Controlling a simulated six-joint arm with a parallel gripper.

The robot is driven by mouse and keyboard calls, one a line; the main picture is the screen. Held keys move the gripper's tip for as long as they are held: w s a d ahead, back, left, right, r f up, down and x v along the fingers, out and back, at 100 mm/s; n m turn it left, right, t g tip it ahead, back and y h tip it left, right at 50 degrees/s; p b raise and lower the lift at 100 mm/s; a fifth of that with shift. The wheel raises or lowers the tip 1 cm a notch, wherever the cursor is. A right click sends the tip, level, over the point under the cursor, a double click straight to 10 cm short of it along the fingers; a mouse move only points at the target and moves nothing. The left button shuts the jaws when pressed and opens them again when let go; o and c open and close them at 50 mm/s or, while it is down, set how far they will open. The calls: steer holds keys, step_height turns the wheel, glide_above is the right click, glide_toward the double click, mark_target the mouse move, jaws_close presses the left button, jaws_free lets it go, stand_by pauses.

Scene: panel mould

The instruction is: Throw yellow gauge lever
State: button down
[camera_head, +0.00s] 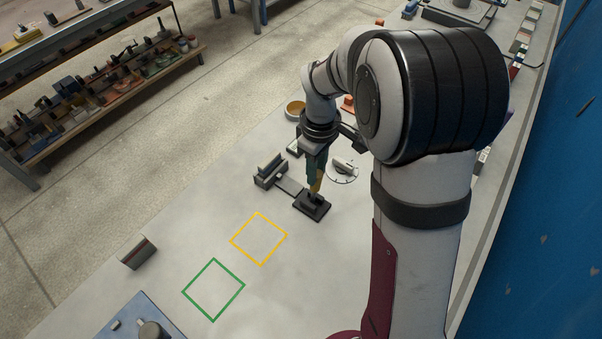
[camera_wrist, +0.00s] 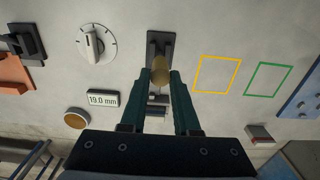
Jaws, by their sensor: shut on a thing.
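The yellow gauge lever (camera_head: 318,182) stands up from a dark base (camera_head: 312,206) on the grey table in the head view. In the wrist view its rounded yellow top (camera_wrist: 160,71) sits between my gripper's fingertips, above the dark base plate (camera_wrist: 159,43). My gripper (camera_wrist: 161,75) is shut on the lever; it also shows in the head view (camera_head: 316,170). A display reading 19.0 mm (camera_wrist: 103,99) lies left of the gripper in the wrist view. The fingers partly hide the lever's shaft.
A white dial knob (camera_wrist: 94,41) is close by, left in the wrist view. A dark block fixture (camera_head: 270,170) stands beside the lever base in the head view. Yellow (camera_head: 259,213) and green (camera_head: 214,314) outlined squares are empty. A round amber thing (camera_wrist: 77,118) lies near the display.

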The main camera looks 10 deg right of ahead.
steer(key=shift+s+d, duration=0.15)
steer(key=shift+s, duration=0.05)
steer(key=shift+s+d+f, duration=0.1)
steer(key=shift+s+d, duration=0.4)
stand_by(0.4)
steer(key=shift+s+d+f, duration=0.15)
steer(key=shift+s+d, duration=0.4)
